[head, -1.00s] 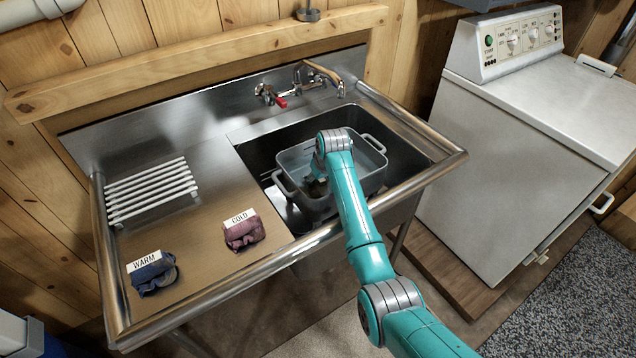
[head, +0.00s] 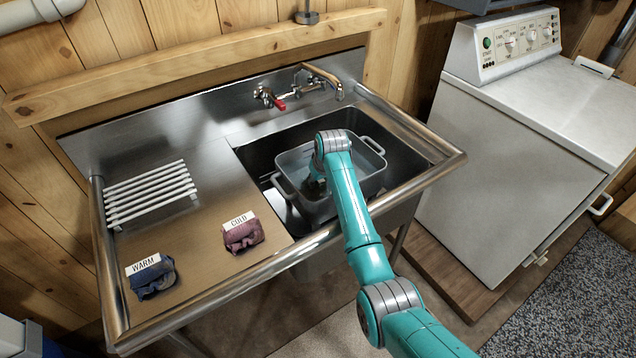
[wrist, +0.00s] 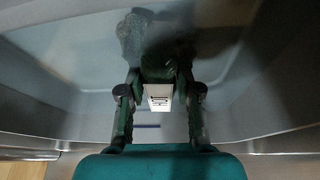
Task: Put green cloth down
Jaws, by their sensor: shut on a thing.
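My gripper (wrist: 160,78) is shut on the green cloth (wrist: 158,62), which shows dark between the two fingers in the wrist view. A small white tag (wrist: 158,97) shows at the near side of the cloth. In the head view my gripper (head: 316,186) reaches down inside the grey tub (head: 284,185), and my wrist mostly hides the cloth. The tub stands in the sink basin and seems to hold water.
A blue cloth (head: 153,281) marked WARM and a reddish cloth (head: 243,236) marked COLD lie on the steel drainboard (head: 195,235). A white rack (head: 150,194) lies behind them. The faucet (head: 310,84) is behind the tub. A white washer (head: 520,170) stands to the right.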

